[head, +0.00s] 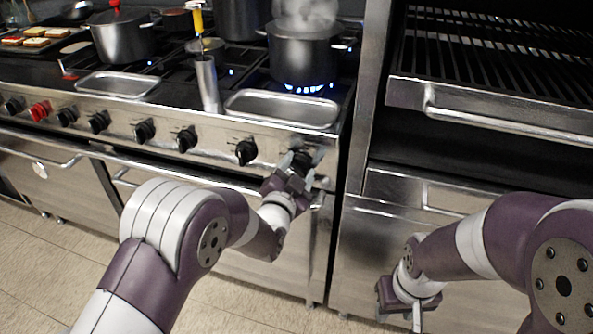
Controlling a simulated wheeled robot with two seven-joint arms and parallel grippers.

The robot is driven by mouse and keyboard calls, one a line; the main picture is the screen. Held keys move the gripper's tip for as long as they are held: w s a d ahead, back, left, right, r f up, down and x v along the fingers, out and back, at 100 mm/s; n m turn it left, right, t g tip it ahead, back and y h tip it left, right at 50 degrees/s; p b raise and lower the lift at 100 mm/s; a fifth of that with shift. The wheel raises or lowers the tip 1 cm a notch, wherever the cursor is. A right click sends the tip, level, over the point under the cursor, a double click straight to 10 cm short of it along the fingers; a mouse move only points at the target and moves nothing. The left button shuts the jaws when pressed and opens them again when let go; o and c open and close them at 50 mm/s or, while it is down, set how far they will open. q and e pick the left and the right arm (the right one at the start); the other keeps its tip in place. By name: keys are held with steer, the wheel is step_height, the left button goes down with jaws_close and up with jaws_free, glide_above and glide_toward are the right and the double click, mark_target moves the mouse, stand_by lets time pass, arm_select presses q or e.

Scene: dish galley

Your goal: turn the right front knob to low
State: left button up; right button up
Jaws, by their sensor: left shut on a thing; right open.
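The rightmost black knob (302,160) on the stove's front panel is partly hidden by my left gripper (300,167). My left gripper is shut on this knob, and its dial setting cannot be read. A steel pot (303,58) with steam rising stands on the right burner above, over blue flames (303,88). My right gripper (408,312) is open, low in front of the steel cabinet and away from the stove; its fingers are partly cut off by the picture's bottom edge.
Several other black knobs, such as the neighbouring knob (246,151), and a red knob (40,110) line the panel. A shallow tray (283,107) and a steel cylinder (207,84) stand near the front edge. An oven handle (130,180) runs below. A grill unit (480,60) stands right.

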arm_select(q)
steer(key=shift+f+m, duration=0.1)
steer(key=shift+m, duration=1.5)
steer(key=o, duration=1)
steer(key=shift+s, duration=0.1)
steer(key=p+v, duration=0.1)
steer(key=v, duration=1.1)
steer(key=shift+s, duration=0.3)
